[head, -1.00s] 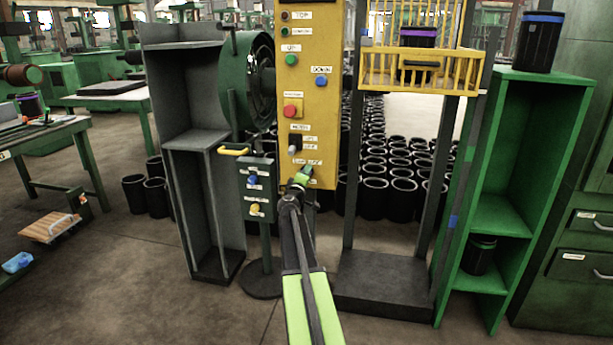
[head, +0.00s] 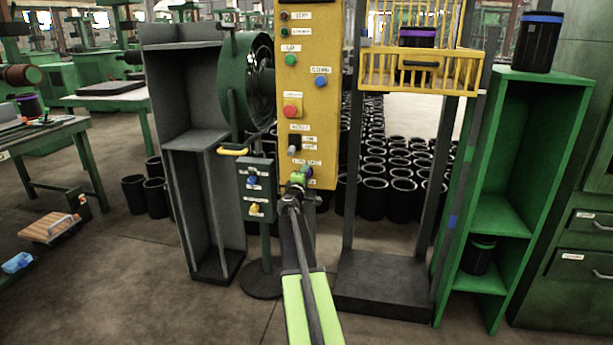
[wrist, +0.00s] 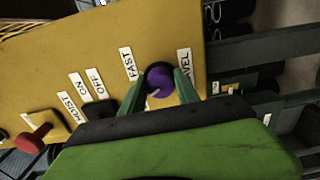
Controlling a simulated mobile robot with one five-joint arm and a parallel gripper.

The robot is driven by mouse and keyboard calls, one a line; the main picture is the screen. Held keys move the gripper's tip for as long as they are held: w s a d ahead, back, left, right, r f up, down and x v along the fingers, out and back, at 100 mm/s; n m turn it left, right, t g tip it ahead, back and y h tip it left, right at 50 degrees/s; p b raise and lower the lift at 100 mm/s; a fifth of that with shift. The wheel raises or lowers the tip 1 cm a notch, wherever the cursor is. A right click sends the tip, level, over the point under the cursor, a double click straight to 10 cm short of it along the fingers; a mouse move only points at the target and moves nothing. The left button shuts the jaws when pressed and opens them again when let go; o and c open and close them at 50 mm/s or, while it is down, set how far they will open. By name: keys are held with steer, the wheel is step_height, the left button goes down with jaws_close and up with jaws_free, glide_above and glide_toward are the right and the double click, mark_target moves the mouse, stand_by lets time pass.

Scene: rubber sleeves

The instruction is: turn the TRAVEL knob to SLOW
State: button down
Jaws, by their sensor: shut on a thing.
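The TRAVEL knob (wrist: 160,80) is a round purple knob on the yellow control panel (wrist: 70,55). My gripper (wrist: 160,88) is shut on it, with one green finger on each side. A pale mark on the knob's face points to the lower left in the wrist view. The FAST label (wrist: 128,63) is just left of the knob, and a label ending in VEL (wrist: 184,62) is to its right. I cannot see a readable SLOW label. In the head view my gripper (head: 298,180) is at the low end of the panel (head: 318,120) and hides the knob.
The HOIST switch (head: 293,147) and a red button (head: 291,110) are above my gripper on the panel. A yellow cage (head: 420,70) is at the right.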

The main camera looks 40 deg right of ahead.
steer(key=shift+w+a, duration=0.2)
steer(key=c, duration=0.9)
jaws_free()
steer(key=shift+s+d, duration=0.1)
steer(key=v, duration=1.7)
steer(key=shift+a, duration=0.2)
